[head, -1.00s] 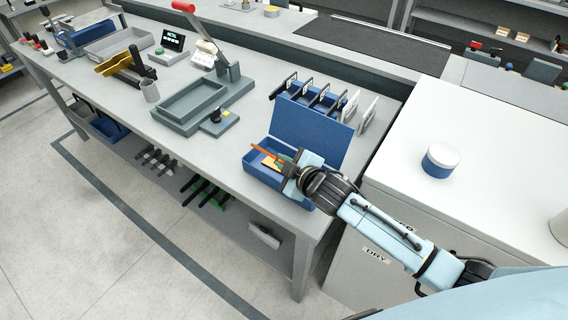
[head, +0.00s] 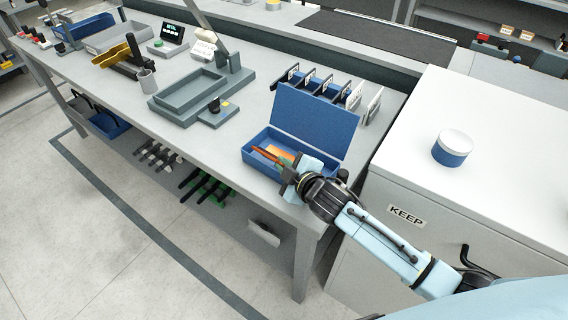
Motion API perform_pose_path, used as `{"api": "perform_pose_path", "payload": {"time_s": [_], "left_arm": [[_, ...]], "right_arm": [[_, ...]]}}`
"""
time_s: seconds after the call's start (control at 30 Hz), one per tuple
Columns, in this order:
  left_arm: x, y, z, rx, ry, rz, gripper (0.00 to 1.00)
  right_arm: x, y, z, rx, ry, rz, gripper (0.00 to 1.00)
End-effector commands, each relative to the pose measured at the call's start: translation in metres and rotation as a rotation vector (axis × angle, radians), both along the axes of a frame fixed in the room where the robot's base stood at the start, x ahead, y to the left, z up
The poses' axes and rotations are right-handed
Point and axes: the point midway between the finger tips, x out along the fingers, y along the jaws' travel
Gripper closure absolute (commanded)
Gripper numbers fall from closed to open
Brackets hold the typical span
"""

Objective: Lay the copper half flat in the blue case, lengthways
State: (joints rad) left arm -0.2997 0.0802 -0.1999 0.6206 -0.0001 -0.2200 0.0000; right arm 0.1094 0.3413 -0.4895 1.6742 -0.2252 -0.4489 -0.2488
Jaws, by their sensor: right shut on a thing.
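The blue case (head: 316,122) stands with its lid up near the right end of the workbench. My right gripper (head: 285,168) is at the case's front right, over its open tray, and is shut on the copper half (head: 265,154). The copper half is a thin orange-brown strip that reaches from the jaws toward the left of the tray. I cannot tell whether it touches the case floor. An orange patch (head: 282,152) shows inside the case behind it. My left gripper is not in view.
A row of upright black and white plates (head: 330,88) stands behind the case. A grey tray fixture (head: 190,92) is to the left. A white cabinet (head: 420,130) carrying a blue-and-white tub (head: 453,148) is at the right.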

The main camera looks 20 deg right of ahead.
Motion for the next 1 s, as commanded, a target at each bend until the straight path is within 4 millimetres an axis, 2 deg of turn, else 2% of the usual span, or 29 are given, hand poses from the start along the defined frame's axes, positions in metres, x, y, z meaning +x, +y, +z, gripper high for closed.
{"api": "perform_pose_path", "payload": {"time_s": [0.33, 0.37, 0.53, 0.87, 1.0], "left_arm": [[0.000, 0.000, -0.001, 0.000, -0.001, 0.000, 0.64], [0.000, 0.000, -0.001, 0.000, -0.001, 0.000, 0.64], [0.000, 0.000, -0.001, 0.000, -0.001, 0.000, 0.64], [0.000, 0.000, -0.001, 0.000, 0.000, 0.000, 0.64], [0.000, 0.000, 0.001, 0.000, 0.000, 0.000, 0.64]], "right_arm": [[-0.001, 0.000, -0.004, -0.001, 0.006, -0.001, 1.00], [-0.001, 0.000, -0.005, -0.001, 0.006, 0.000, 0.90], [-0.002, 0.000, -0.006, -0.001, 0.009, 0.000, 0.68], [-0.006, 0.001, -0.011, -0.002, 0.022, 0.001, 0.67], [-0.016, -0.002, -0.007, -0.002, 0.022, 0.001, 0.67]]}}
